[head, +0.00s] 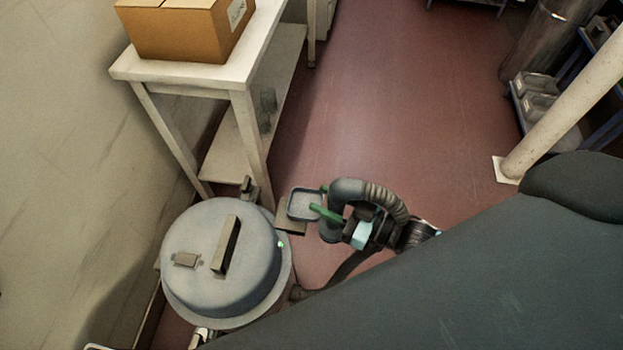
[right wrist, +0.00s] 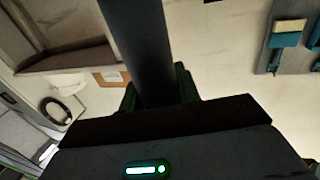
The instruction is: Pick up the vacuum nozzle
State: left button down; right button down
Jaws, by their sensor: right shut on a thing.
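My right gripper (head: 323,202) shows green fingertips in the head view, just right of a round grey vacuum drum (head: 207,268). It is shut on the vacuum nozzle (head: 346,190), a dark grey curved tube joined to a ribbed hose. In the right wrist view, the nozzle's dark shaft (right wrist: 140,50) rises from between the green fingers (right wrist: 155,92). The gripper body and the fingers hide part of the grip. My left gripper is not in view.
A small square-rimmed piece (head: 304,205) shows beside the drum. A white table (head: 180,75) with a cardboard box (head: 180,28) stands at upper left. A pale post (head: 565,105) and shelving are at right. The red floor (head: 400,100) between is clear.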

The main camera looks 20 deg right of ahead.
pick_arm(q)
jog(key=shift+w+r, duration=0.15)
pick_arm(e)
jog(key=shift+s+d+r, duration=0.1)
jog(key=shift+s+d, duration=0.05)
jog(key=shift+s, duration=0.6)
jog(key=shift+s+d+r, duration=0.1)
jog(key=shift+s+d, duration=0.1)
jog(key=shift+s, duration=0.6)
jog(key=shift+s+d+r, duration=0.1)
jog(key=shift+s+d, duration=0.05)
jog(key=shift+s, duration=0.6)
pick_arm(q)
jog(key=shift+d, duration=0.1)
